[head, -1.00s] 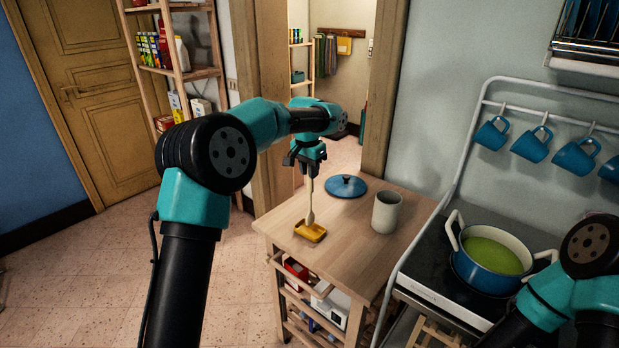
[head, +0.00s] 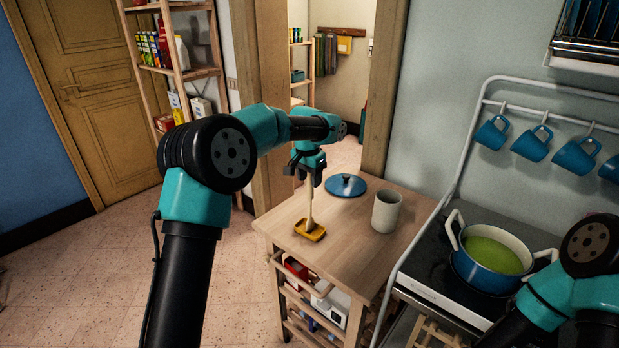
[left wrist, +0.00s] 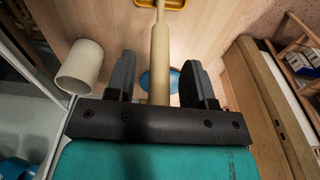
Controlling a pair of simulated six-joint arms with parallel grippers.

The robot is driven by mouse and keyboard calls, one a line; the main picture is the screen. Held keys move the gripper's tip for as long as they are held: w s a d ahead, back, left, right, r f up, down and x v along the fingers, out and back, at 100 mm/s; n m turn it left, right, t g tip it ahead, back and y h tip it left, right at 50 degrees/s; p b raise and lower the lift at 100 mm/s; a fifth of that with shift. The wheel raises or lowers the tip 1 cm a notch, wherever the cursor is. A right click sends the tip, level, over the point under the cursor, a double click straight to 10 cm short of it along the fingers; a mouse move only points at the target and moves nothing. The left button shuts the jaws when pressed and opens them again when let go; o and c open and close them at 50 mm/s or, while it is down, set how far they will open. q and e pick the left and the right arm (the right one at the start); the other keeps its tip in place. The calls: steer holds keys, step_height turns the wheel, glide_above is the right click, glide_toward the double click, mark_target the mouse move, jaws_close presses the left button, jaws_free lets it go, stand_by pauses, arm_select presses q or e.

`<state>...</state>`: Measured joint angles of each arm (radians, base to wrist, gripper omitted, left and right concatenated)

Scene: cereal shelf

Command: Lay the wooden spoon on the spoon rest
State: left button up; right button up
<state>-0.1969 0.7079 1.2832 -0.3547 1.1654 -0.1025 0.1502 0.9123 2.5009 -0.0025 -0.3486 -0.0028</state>
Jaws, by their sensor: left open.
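The wooden spoon (head: 310,204) stands nearly upright, bowl down, on the yellow spoon rest (head: 318,237) on the wooden table. My left gripper (head: 303,176) is above the rest, pointing down at the handle's upper end. In the left wrist view, the spoon handle (left wrist: 160,58) runs between the fingers of my left gripper (left wrist: 160,84), with a gap on each side. That gripper is open. An edge of the spoon rest (left wrist: 174,4) shows at the top of that view. My right gripper is out of view.
A blue lid (head: 346,186) lies behind the rest on the wooden table (head: 350,235). A grey cup (head: 386,212) stands to its right. A blue pot (head: 489,262) of green soup sits on the stove further right. The table's front has bare room.

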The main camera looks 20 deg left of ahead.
arm_select(q)
step_height(320, 180, up, 12)
steer(key=shift+s+a+r, duration=0.15)
steer(key=shift+s, duration=0.25)
stand_by(0.4)
stand_by(0.3)
